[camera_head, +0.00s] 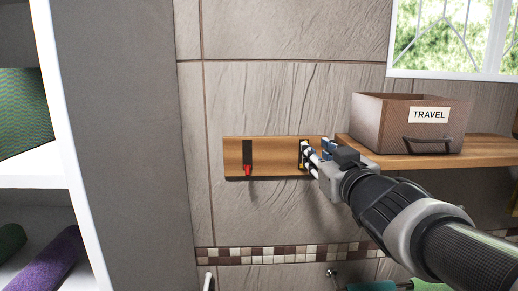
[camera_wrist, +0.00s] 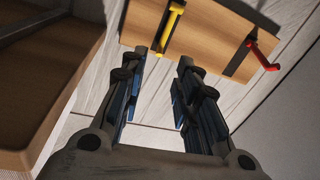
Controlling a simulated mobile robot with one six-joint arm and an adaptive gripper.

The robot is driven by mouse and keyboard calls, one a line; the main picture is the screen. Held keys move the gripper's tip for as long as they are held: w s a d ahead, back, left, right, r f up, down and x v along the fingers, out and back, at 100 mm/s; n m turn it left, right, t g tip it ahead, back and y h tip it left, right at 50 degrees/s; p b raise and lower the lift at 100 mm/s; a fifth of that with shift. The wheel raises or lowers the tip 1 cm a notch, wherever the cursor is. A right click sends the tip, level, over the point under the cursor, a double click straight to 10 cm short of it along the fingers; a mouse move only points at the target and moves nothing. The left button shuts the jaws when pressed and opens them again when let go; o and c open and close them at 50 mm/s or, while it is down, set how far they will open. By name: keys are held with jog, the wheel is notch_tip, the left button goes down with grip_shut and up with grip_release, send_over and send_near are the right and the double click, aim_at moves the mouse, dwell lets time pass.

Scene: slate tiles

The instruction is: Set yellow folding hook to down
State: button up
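The yellow folding hook (camera_wrist: 170,30) is on a wooden board, with a dark backing plate behind it. In the wrist view its yellow bar lies roughly along that plate. In the head view only a little yellow (camera_head: 301,162) shows beside my fingertips. My gripper (camera_wrist: 164,62) is open, its two fingers apart and nothing between the pads. The hook's near end lies just beyond the gap between the fingertips; I cannot tell whether they touch it. In the head view my gripper (camera_head: 308,157) is at the board's right part and hides much of the hook.
A red hook (camera_head: 247,170) on a black plate is left of the yellow one on the wooden board (camera_head: 274,158); it also shows in the wrist view (camera_wrist: 262,55). A shelf (camera_head: 490,149) with a TRAVEL box (camera_head: 384,128) is close on the right. Tiled wall (camera_head: 290,215) below the board is clear.

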jog(key=w, duration=0.6)
jog(key=shift+a, duration=0.4)
jog(key=shift+w, duration=0.1)
grip_shut()
